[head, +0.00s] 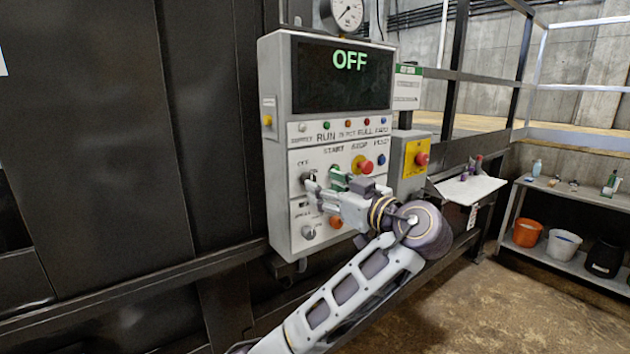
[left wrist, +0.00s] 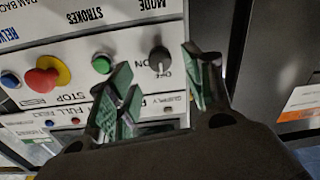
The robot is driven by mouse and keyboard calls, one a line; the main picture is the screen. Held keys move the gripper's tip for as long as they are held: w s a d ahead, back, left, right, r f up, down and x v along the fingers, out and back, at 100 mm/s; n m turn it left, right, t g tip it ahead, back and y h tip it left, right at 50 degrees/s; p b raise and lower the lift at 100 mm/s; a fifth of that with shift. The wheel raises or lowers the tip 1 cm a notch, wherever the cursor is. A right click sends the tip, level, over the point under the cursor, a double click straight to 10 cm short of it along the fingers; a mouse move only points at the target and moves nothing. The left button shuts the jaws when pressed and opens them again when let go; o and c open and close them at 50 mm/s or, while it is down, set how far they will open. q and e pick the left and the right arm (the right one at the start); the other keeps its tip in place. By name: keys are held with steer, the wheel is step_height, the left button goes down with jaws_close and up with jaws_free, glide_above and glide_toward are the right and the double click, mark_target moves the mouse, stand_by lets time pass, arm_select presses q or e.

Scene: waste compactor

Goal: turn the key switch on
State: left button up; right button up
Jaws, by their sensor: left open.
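The key switch (head: 307,177) sits at the left of the middle row on the grey control box (head: 277,150), under an "OFF" label. In the left wrist view it is a dark round switch (left wrist: 159,60) beside "ON" and "OFF" lettering, seen upside down. The display (head: 345,75) above reads "OFF" in green. My left gripper (head: 325,180) is open and empty, close in front of the panel. In the left wrist view my left gripper (left wrist: 156,64) has its green-padded fingers on either side of the switch; contact cannot be told. My right gripper is not in view.
A green button (left wrist: 102,63) and a red stop button on yellow (left wrist: 45,78) sit beside the switch. A red emergency button (head: 422,159) is on a side box. A white shelf (head: 470,190) stands right; the floor (head: 500,300) there is open.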

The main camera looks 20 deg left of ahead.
mark_target(307, 179)
arm_select(q)
steer(key=x, duration=0.4)
steer(key=shift+w+a+p, duration=0.15)
steer(key=shift+a+p, duration=0.15)
steer(key=shift+p, duration=0.1)
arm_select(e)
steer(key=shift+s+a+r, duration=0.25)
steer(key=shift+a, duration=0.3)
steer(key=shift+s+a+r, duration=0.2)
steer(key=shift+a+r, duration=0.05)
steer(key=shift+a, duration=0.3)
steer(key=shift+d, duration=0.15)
arm_select(q)
steer(key=c, duration=1.1)
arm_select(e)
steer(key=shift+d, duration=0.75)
